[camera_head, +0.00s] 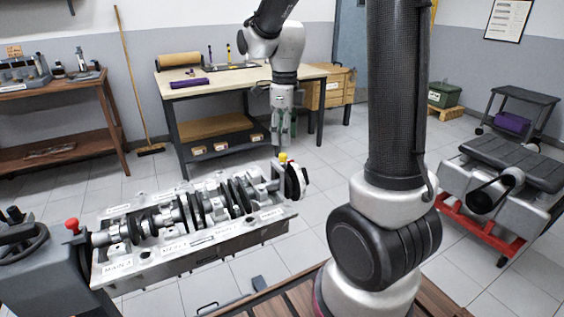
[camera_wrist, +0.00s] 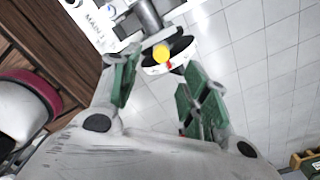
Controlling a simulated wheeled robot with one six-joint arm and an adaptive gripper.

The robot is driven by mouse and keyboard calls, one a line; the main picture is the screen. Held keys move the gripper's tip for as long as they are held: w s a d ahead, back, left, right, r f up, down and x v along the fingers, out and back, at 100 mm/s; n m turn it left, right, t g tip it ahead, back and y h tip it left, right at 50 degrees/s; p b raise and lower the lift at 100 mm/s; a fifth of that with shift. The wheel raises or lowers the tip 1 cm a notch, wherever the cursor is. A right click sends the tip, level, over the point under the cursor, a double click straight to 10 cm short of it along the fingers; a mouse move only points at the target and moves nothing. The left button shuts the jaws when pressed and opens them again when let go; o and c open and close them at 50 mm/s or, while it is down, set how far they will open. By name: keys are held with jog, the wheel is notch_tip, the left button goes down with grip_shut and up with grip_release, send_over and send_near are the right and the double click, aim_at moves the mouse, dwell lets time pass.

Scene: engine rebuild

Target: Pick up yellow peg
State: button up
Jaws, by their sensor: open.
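The yellow peg (camera_head: 284,157) stands at the right end of the crankshaft on the engine block, near the white-and-black end disc. In the wrist view the yellow peg (camera_wrist: 161,53) shows its rounded top, with a small red mark just below it on the disc (camera_wrist: 181,55). My gripper (camera_head: 284,138) hangs pointing down, above the peg in the head picture. In the wrist view its green fingers (camera_wrist: 153,92) are spread apart and empty, with the peg beyond the gap between them. I see no contact with the peg.
The engine block (camera_head: 185,256) with its crankshaft (camera_head: 190,214) fills the lower left, a red knob (camera_head: 72,225) at its left end. A workbench (camera_head: 215,84) stands behind. A red stand (camera_head: 468,222) is at right. Tiled floor lies between.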

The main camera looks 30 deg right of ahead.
aim_at(283, 154)
jog(key=f, duration=0.6)
jog(key=shift+w+a+f, duration=0.2)
grip_shut()
